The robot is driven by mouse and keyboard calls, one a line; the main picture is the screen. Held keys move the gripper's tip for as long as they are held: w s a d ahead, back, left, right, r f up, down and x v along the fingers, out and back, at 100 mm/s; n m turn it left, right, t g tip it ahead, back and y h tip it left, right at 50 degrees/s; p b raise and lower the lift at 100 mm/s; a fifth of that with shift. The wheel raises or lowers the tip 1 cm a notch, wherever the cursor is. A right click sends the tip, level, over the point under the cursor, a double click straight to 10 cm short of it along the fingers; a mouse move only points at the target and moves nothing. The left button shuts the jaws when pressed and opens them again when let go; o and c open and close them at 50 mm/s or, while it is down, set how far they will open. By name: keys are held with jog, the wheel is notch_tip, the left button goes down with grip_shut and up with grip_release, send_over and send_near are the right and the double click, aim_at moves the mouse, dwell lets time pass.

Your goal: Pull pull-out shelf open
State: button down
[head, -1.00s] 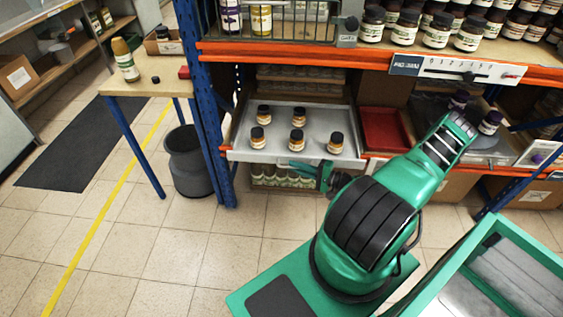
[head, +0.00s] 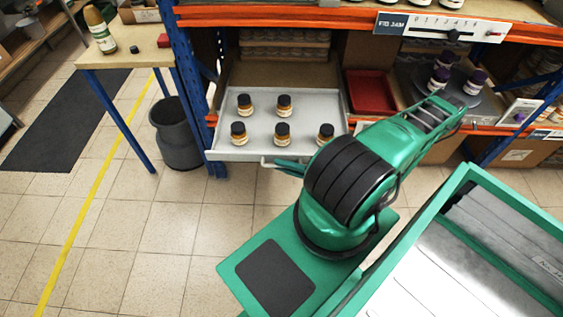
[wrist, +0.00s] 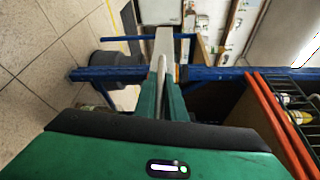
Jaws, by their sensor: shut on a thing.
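The pull-out shelf (head: 262,121) is a grey tray in the lower bay of the rack. It stands partly out, its front beyond the rack's front edge, and carries several small amber jars (head: 283,133) with dark lids, all upright. Its pale bar handle (head: 266,162) is on the front edge. My gripper (head: 288,167) is at that handle, partly hidden by my arm.
A red bin (head: 370,92) and a round turntable with purple-lidded jars (head: 441,78) sit right of the shelf. A blue rack post (head: 194,90), a dark waste bin (head: 175,133) and a wooden table (head: 125,55) stand left. The tiled floor in front is open.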

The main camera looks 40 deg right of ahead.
jog(key=shift+f, duration=0.1)
jog(key=c, duration=1.8)
grip_release()
jog(key=shift+s, duration=0.1)
